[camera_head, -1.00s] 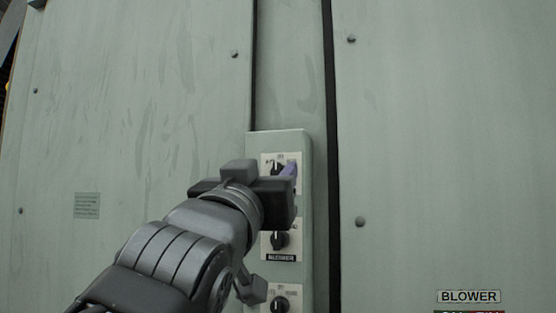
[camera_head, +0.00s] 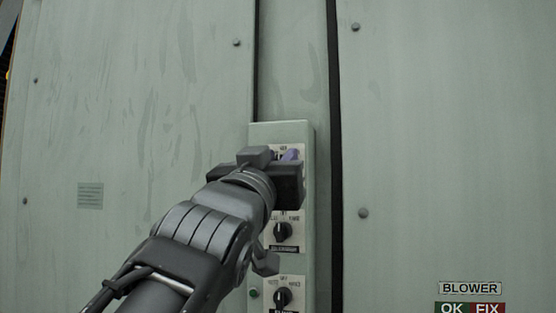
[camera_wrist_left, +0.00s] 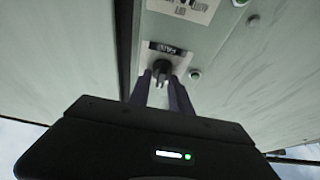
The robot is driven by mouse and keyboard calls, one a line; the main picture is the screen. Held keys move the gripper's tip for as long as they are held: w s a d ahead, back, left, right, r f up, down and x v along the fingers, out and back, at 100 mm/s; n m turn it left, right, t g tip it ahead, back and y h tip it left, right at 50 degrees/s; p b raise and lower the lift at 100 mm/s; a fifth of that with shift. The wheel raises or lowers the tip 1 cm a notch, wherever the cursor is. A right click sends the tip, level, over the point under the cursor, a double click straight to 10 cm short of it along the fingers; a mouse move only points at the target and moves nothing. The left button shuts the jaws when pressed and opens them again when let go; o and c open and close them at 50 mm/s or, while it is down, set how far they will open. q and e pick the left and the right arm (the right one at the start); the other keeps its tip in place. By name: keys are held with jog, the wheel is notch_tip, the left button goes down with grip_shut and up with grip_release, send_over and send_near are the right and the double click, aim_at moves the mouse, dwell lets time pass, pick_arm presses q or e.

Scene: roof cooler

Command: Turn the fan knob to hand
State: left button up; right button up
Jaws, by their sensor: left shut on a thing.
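A narrow control box (camera_head: 307,200) on the cabinet front carries a column of dark knobs. My left gripper (camera_head: 290,155) is at the top knob, and its body hides that knob in the head view. In the left wrist view, the fan knob (camera_wrist_left: 161,70) is a dark knob on a pale plate, between the two fingers of my left gripper (camera_wrist_left: 161,92). The fingers are shut on it. My right gripper is not in view.
A middle knob (camera_head: 283,232) and a lower knob (camera_head: 283,298) sit below on the same box. A small green button (camera_head: 254,293) is beside the lower one. Flat cabinet panels lie on both sides. A BLOWER sign (camera_head: 470,289) with OK and FIX is at lower right.

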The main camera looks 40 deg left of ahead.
pick_arm(q)
grip_shut()
jog(key=shift+m, duration=0.5)
jog(key=shift+d+m+h+p, duration=0.1)
jog(key=shift+m+h+p, duration=0.15)
jog(key=shift+m+h, duration=1.3)
jog(key=shift+d+m+h+p, duration=0.1)
jog(key=shift+m+h+p, duration=0.35)
jog(key=shift+m, duration=2.05)
jog(key=shift+m+h+p, duration=0.1)
jog(key=shift+m+h, duration=1.1)
jog(key=shift+m, duration=0.85)
jog(key=shift+w+f, duration=0.1)
